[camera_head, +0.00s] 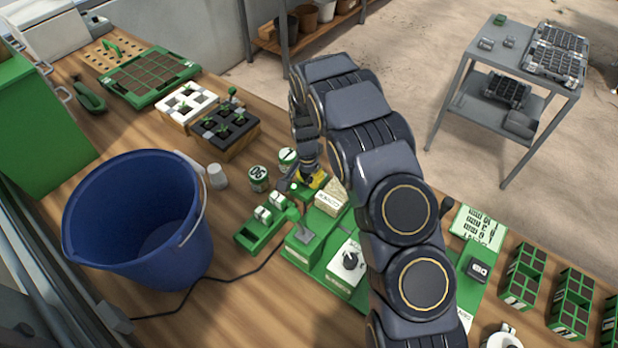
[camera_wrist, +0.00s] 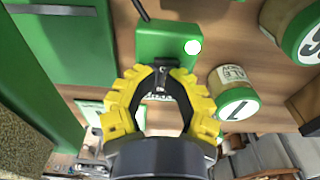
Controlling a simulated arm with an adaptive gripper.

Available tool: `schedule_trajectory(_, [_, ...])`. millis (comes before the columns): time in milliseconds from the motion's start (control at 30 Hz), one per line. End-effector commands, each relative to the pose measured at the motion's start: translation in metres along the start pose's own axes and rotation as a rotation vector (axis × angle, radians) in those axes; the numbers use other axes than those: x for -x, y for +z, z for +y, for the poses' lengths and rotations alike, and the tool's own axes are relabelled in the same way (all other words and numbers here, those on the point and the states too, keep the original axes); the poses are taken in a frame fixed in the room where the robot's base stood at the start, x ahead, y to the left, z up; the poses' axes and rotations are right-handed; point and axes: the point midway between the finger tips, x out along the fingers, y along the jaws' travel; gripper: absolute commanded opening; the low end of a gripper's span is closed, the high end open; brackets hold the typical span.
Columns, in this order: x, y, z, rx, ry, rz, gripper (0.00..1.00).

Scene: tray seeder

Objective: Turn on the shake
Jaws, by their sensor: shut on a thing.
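My gripper (camera_wrist: 160,77) has yellow padded fingers. In the wrist view their tips are closed on a small dark switch lever at the near edge of a green box (camera_wrist: 165,40). The box has a round white light or button (camera_wrist: 194,47) on its face. The lever is mostly hidden between the tips, and I cannot tell its position. In the head view my gripper (camera_head: 312,181) is low over the bench at the far end of the green seeder base (camera_head: 318,268), partly hidden by my arm. The label near the tips is not readable.
Numbered tins (camera_head: 258,180) stand just left of my gripper; one, marked 1 (camera_wrist: 238,106), is close to the fingers. A blue bucket (camera_head: 140,215) stands on the left. A grey lever block (camera_head: 302,238) and a white dial box (camera_head: 346,266) are on the seeder base.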

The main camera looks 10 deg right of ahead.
Motion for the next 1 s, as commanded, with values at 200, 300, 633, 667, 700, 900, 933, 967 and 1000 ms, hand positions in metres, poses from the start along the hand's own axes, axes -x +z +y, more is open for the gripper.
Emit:
schedule_trajectory(200, [-0.001, -0.013, 0.002, -0.003, 0.0, 0.002, 0.0])
schedule_trajectory(300, [-0.001, -0.016, 0.003, -0.003, 0.001, 0.002, 0.0])
schedule_trajectory(633, [0.001, -0.015, 0.003, -0.001, 0.004, 0.0, 0.0])
schedule_trajectory(667, [0.002, -0.016, 0.003, -0.001, 0.004, 0.0, 0.0])
schedule_trajectory(700, [0.006, -0.016, 0.003, -0.001, 0.003, 0.001, 0.0])
schedule_trajectory(900, [0.042, -0.025, 0.001, -0.003, -0.006, 0.009, 0.0])
schedule_trajectory(933, [0.049, -0.027, 0.001, -0.003, -0.007, 0.01, 0.0])
schedule_trajectory(967, [0.056, -0.029, 0.001, -0.004, -0.006, 0.009, 0.0])
schedule_trajectory(1000, [0.065, -0.03, 0.001, -0.004, -0.005, 0.007, 0.0])
